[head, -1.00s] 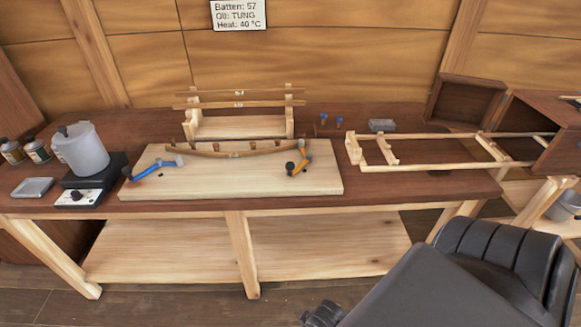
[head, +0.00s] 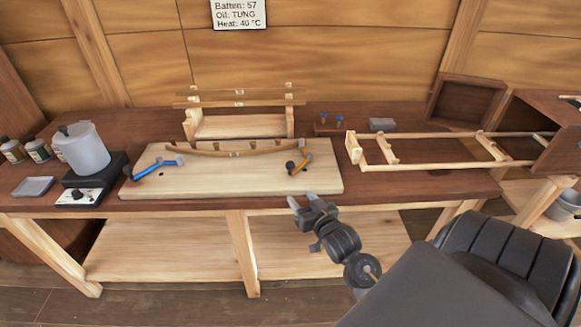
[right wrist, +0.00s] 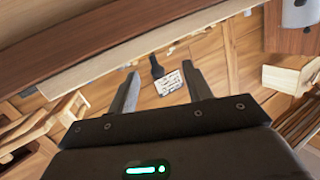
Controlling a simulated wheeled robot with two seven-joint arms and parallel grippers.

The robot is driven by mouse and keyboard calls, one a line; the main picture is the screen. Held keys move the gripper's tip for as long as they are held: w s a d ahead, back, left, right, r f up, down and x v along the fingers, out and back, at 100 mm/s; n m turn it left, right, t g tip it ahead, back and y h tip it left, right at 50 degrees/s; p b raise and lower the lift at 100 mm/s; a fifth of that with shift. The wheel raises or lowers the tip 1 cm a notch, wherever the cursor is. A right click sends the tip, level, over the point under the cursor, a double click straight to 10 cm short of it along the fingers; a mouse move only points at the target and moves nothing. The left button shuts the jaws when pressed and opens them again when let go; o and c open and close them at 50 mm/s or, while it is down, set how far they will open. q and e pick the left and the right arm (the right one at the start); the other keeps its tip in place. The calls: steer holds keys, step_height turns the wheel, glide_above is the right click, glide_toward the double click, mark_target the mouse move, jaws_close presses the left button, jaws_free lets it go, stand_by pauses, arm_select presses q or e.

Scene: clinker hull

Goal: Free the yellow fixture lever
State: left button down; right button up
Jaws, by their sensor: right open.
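The yellow fixture lever (head: 303,158) with its black knob stands at the right end of the pale fixture board (head: 240,183). The blue lever (head: 155,168) is at the board's left end. A curved wooden batten (head: 220,153) spans between the levers. My right gripper (head: 301,200) is open and empty, in front of the board's front edge and apart from the yellow lever. In the right wrist view its two fingers (right wrist: 163,88) are spread, with a dark knob-like thing beyond them that I cannot identify for sure. My left gripper is not in view.
A grey pot (head: 82,148) stands on a heater (head: 92,185) at the left. A batten rack (head: 240,127) stands behind the board. A wooden frame (head: 430,152) lies at the right, beside a grey block (head: 382,124). The board's middle front is clear.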

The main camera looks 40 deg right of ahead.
mark_target(293, 169)
steer(key=shift+m+t+h, duration=0.4)
steer(key=shift+t+h, duration=0.1)
steer(key=shift+t, duration=0.3)
steer(key=w+d, duration=0.1)
steer(key=w, duration=0.3)
steer(key=w+d+r+p, duration=0.1)
steer(key=w+d, duration=0.1)
steer(key=w, duration=0.1)
steer(key=w+d+r+p, duration=0.1)
steer(key=w+d, duration=0.1)
steer(key=w, duration=0.2)
steer(key=shift+w+r, duration=0.2)
steer(key=shift+w, duration=0.15)
jaws_close()
